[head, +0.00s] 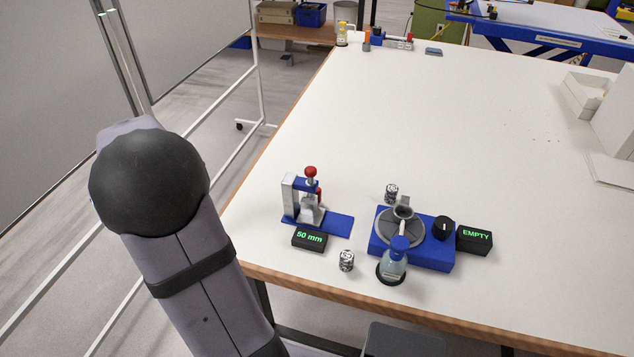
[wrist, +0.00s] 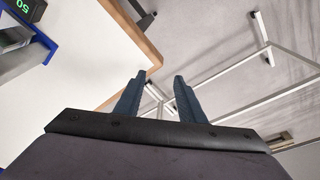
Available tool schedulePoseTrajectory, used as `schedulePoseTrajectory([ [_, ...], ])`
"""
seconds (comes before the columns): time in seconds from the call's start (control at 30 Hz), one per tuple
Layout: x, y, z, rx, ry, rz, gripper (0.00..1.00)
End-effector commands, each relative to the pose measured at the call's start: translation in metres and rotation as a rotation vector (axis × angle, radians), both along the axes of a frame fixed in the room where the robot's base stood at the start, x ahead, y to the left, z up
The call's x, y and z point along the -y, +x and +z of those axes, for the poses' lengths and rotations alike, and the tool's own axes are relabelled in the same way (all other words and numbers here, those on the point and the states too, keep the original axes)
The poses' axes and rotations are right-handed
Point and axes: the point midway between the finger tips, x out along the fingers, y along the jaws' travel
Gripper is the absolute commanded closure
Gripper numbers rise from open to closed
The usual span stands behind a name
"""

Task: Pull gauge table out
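The gauge (head: 308,198) stands on the white table near its front left edge, with a silver-grey frame, a red knob on top and a second red part at its right side. A flat blue plate (head: 338,225) extends to the right from its foot; I cannot tell whether this is the gauge table. A black display (head: 309,239) in front reads "50 mm". My gripper (wrist: 160,80) is open and empty in the wrist view, beyond the table edge over the floor. The display (wrist: 14,10) and a blue part (wrist: 42,38) show at that view's upper left corner.
Right of the gauge are a blue unit (head: 430,255) with a grey round plate, a bottle (head: 392,264), an "EMPTY" display (head: 474,240) and two small patterned cylinders (head: 346,261) (head: 391,193). The white table (head: 440,120) is mostly clear behind them.

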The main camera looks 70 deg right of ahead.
Motion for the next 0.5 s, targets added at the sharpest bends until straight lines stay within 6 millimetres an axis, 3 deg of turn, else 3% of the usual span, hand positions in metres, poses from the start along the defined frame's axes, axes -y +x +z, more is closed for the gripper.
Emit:
schedulePoseTrajectory([
  [0.03,0.043,-0.008,0.015,0.012,-0.015,-0.108,0.64],
  [0.1,0.096,-0.024,0.027,0.029,-0.039,-0.240,0.64],
  [0.2,0.169,-0.059,0.044,0.051,-0.076,-0.431,0.64],
  [0.3,0.225,-0.106,0.051,0.057,-0.092,-0.605,0.64],
  [0.4,0.253,-0.153,0.046,0.042,-0.048,-0.761,0.64],
  [0.5,0.260,-0.192,0.034,0.020,0.034,-0.890,0.64],
])
